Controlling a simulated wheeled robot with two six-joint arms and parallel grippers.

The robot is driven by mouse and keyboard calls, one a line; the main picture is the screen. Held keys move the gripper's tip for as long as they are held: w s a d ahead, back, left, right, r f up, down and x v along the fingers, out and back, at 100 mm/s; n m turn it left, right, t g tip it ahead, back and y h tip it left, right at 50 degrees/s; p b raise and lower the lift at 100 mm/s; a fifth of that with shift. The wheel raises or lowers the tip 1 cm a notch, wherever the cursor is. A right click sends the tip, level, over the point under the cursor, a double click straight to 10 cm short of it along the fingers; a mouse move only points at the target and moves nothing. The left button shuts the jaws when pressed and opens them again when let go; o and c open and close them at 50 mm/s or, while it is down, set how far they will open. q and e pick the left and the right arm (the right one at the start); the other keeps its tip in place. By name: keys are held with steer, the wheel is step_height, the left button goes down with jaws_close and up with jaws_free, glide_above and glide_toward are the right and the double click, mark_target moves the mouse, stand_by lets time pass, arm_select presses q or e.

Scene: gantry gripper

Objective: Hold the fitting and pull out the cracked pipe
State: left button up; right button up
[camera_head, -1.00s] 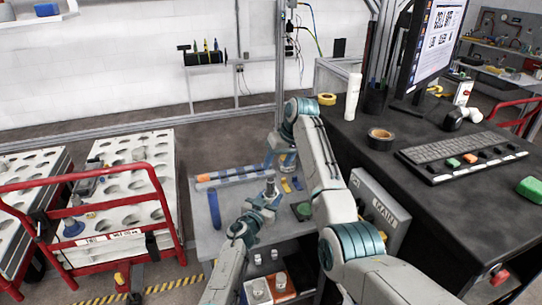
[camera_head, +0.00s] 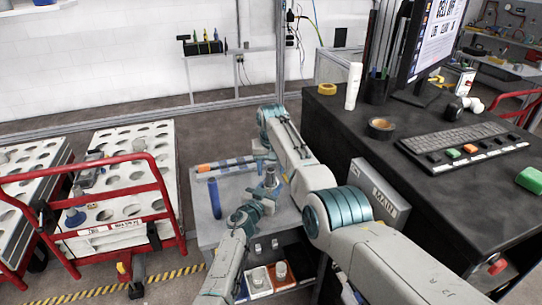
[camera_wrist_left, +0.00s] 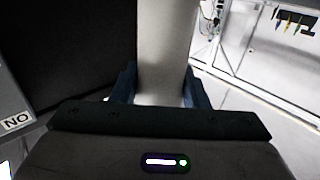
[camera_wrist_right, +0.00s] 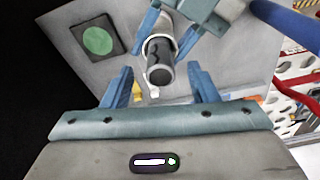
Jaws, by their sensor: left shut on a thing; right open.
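My left gripper (camera_head: 258,203) is over the grey cart top, shut on the fitting. In the right wrist view the fitting (camera_wrist_right: 150,49) shows a pale ring between my left gripper's blue fingers. The dark grey pipe (camera_wrist_right: 160,74), with a black crack-like mark, sticks out of it towards my right gripper. The pipe (camera_head: 271,176) points up in the head view. My right gripper (camera_wrist_right: 163,88) is open; its fingers stand apart around the line of the pipe's end, not touching it. In the left wrist view a pale column (camera_wrist_left: 163,50) shows between the fingers; I cannot tell what it is.
The grey cart top (camera_head: 235,225) bears a blue bar (camera_head: 214,198) and an orange-ended strip (camera_head: 205,167). A round green pad (camera_wrist_right: 97,40) lies on it. The black desk (camera_head: 350,135) stands close on the right; a red-railed trolley (camera_head: 120,220) is at left.

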steer(key=shift+w+f, duration=0.15)
steer(key=shift+f, duration=0.9)
steer(key=c, duration=1.1)
steer(key=shift+r, duration=0.15)
arm_select(q)
steer(key=shift+f, duration=0.1)
arm_select(e)
steer(key=shift+r, duration=1.4)
steer(key=shift+r, duration=1.55)
